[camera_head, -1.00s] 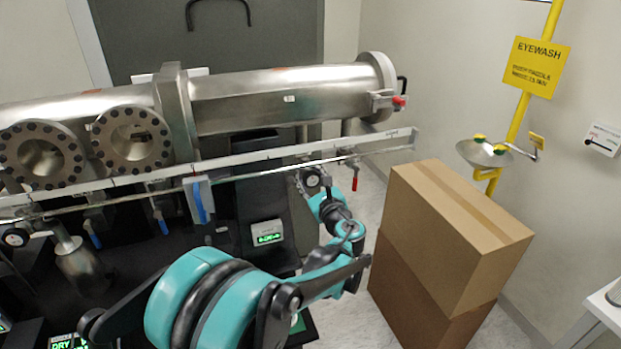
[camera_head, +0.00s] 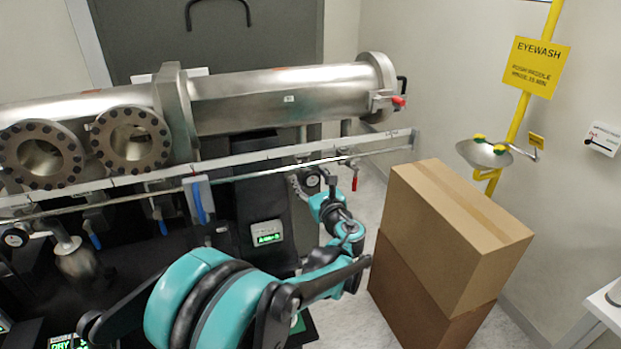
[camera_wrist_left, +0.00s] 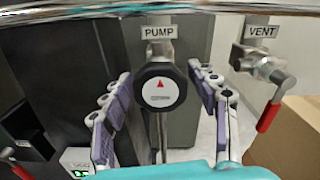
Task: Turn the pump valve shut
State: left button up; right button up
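The pump valve (camera_wrist_left: 160,88) has a round black knob with a red triangle mark on a pale face. It sits under a PUMP label (camera_wrist_left: 159,32) in the left wrist view. My left gripper (camera_wrist_left: 160,76) is open, with one finger on each side of the knob and a visible gap on both sides. In the head view the knob (camera_head: 312,180) is small, below the metal rail, with my left gripper (camera_head: 312,187) at it. My right gripper is not in view.
A vent valve with a red lever (camera_wrist_left: 270,115) is right of the knob, under a VENT label (camera_wrist_left: 261,31). A steel rail (camera_head: 240,158) runs above. Stacked cardboard boxes (camera_head: 440,240) stand close to the right of my arm. A lit green display (camera_head: 267,236) is left.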

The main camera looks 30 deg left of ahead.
pick_arm(q)
jog(key=shift+d, duration=0.1)
jog(key=v, duration=1.2)
jog(key=s+f+n+g+h+b, duration=0.35)
jog(key=s+f+n+h, duration=0.25)
jog(key=s+f+n, duration=0.5)
jog(key=s+d+f+n+h+b, duration=0.1)
jog(key=s+d+f+n+h, duration=0.6)
jog(key=d+n, duration=0.4)
jog(key=shift+s+f+n+g+h, duration=0.45)
jog(key=shift+s+f+n, duration=0.1)
jog(key=shift+s+n, duration=0.5)
